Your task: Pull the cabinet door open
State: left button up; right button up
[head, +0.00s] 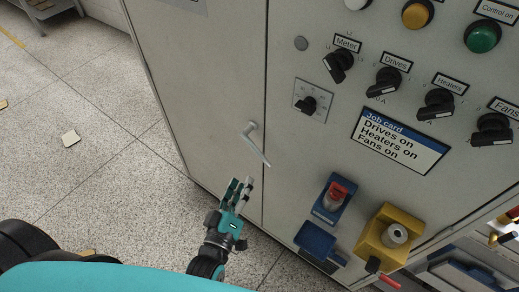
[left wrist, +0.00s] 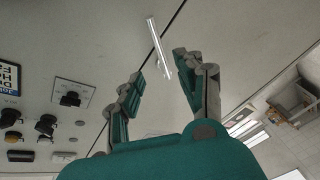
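The grey cabinet door (head: 205,90) is the left panel of the cabinet and looks flush with the panel beside it, along a thin dark seam. Its silver lever handle (head: 254,143) sits near that seam and slants down to the right. My left gripper (head: 241,184) is just below the handle, open and empty. In the left wrist view the handle (left wrist: 158,47) lies ahead of the gap between the open fingers (left wrist: 158,84), apart from both. My right gripper is in neither view.
The right panel carries black rotary switches (head: 389,81), a job card (head: 400,140), a red knob on a blue base (head: 335,196) and a yellow box (head: 389,240). Speckled floor (head: 90,140) left of the cabinet is mostly clear, with small scraps (head: 70,138).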

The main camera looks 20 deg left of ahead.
aim_at(257, 149)
pick_arm(q)
jog(key=w, duration=1.2)
jog(key=shift+d+p, duration=0.3)
jog(key=shift+p, duration=0.1)
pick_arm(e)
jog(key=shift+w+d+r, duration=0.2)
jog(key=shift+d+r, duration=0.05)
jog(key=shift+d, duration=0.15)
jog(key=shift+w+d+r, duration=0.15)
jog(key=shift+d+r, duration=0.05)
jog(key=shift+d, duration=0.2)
pick_arm(q)
jog(key=c, duration=0.7)
grip_shut()
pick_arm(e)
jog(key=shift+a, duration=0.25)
